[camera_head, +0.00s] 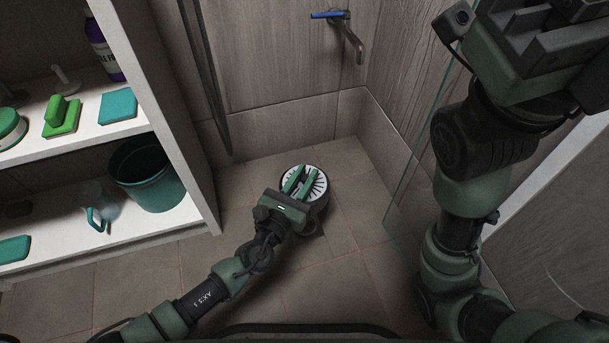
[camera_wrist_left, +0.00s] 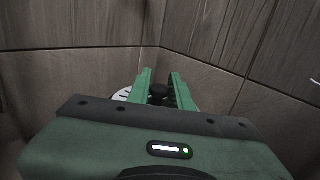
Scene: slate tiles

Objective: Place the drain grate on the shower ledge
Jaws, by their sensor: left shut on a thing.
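The drain grate (camera_head: 321,186) is a round pale disc with dark radial slots, in the shower corner in the head view. My left gripper (camera_head: 306,172) is over it, its two green fingers shut on a dark knob at its middle. In the left wrist view the fingers (camera_wrist_left: 161,74) close around this knob, and a slice of the pale grate (camera_wrist_left: 122,95) shows at left. The gripper hides much of the disc. The shower ledge seems to be the tiled band (camera_head: 285,128) along the back wall; its depth is unclear. My right gripper (camera_head: 545,40) is high at upper right.
A white shelf unit (camera_head: 155,105) stands at left, with a dark green bucket (camera_head: 148,190), a spray bottle (camera_head: 97,208) and sponges. A blue-handled tap (camera_head: 340,25) juts from the back wall. A glass panel (camera_head: 408,190) stands at right. A dark patch (camera_head: 314,232) lies on the floor.

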